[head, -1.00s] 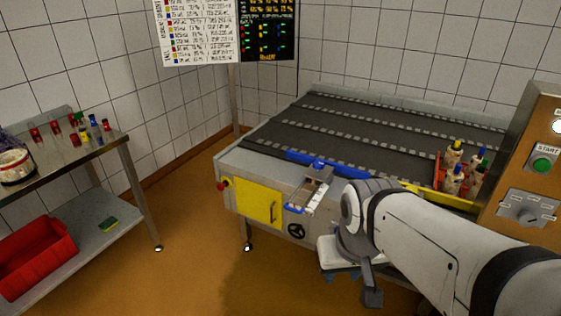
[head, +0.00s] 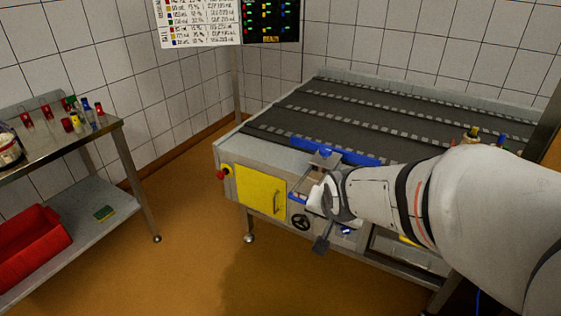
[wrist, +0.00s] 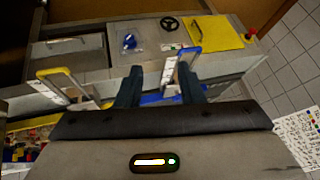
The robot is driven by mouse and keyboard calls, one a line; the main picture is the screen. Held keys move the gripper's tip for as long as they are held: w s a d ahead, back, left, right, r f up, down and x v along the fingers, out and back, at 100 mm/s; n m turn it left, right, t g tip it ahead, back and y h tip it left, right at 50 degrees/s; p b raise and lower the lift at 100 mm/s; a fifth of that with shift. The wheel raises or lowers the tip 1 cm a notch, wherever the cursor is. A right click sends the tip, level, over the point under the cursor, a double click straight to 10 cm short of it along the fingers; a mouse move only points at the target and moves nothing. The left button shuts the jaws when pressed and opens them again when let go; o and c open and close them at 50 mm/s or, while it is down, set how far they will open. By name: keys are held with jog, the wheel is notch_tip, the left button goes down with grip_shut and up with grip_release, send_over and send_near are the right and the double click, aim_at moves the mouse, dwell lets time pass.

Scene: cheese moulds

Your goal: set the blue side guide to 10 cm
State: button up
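The blue side guide (head: 350,157) is a long blue bar along the near edge of the dark conveyor in the head view. In the wrist view a blue-topped handle (wrist: 188,51) stands beside a pale strip, with part of the blue bar (wrist: 155,98) behind my fingers. My gripper (wrist: 160,82) is open, its two dark fingers apart. The handle shows near the right finger and beyond the fingertips; I cannot tell whether they touch. Any scale reading is too small to make out.
A yellow-topped handle (wrist: 58,78) stands to the left in the wrist view. A black handwheel (head: 299,222) and yellow panel (head: 255,188) are on the machine's front. A steel table (head: 75,148) with small bottles stands left, above a red bin (head: 30,240). Floor between is clear.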

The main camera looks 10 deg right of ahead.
jog(key=w+f+m+t+b, duration=0.4)
jog(key=w+f+m+b, duration=0.2)
jog(key=w+f, duration=0.45)
jog(key=m+t+y+b, duration=0.3)
jog(key=m+t+b, duration=0.2)
jog(key=m+b, duration=0.1)
send_near(297, 198)
jog(key=w+f, duration=0.2)
jog(key=x, duration=0.5)
jog(key=r+x, duration=0.1)
jog(key=x, duration=0.2)
jog(key=shift+a+b, duration=0.15)
jog(key=shift+b, duration=0.2)
jog(key=shift+f, duration=0.1)
grip_shut()
jog(key=shift+s, duration=0.1)
